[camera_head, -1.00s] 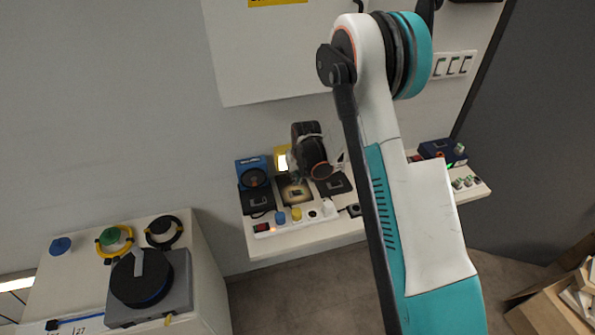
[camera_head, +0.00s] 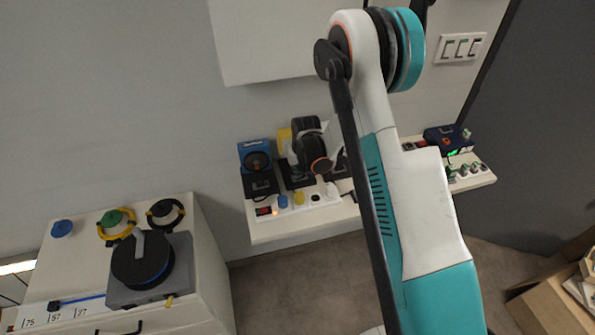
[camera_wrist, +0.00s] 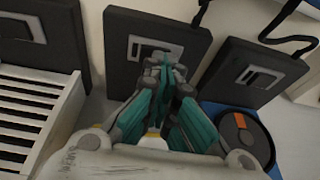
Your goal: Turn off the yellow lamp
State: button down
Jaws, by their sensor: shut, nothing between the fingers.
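The yellow lamp (camera_head: 284,137) stands on the wall shelf in the head view, largely hidden behind my wrist. No bright glow shows on its visible part. A black switch box (camera_head: 292,168) lies in front of it. In the wrist view, this black box (camera_wrist: 120,62) has a pale rocker plate (camera_wrist: 150,47). My gripper (camera_wrist: 166,62) is shut and empty, its fingertips over the lower edge of that plate. I cannot tell whether they touch it. A bit of yellow shows behind the fingers in the wrist view.
A blue lamp (camera_head: 254,150) and its black box (camera_head: 261,185) stand to the left. A white power strip (camera_head: 312,200) with coloured plugs runs along the shelf's front. In the wrist view, a black box (camera_wrist: 250,72) is close right and a slatted white piece (camera_wrist: 35,112) left.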

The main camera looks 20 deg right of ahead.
jog(key=shift+d, duration=0.1)
jog(key=shift+d, duration=0.7)
jog(key=shift+r, duration=0.15)
jog(key=shift+r, duration=0.3)
jog(key=w+p+v, duration=0.1)
jog(key=p+v, duration=0.1)
jog(key=v, duration=1.1)
jog(key=shift+d+r+p, duration=0.2)
jog(key=shift+d+p, duration=0.05)
jog(key=shift+p, duration=0.05)
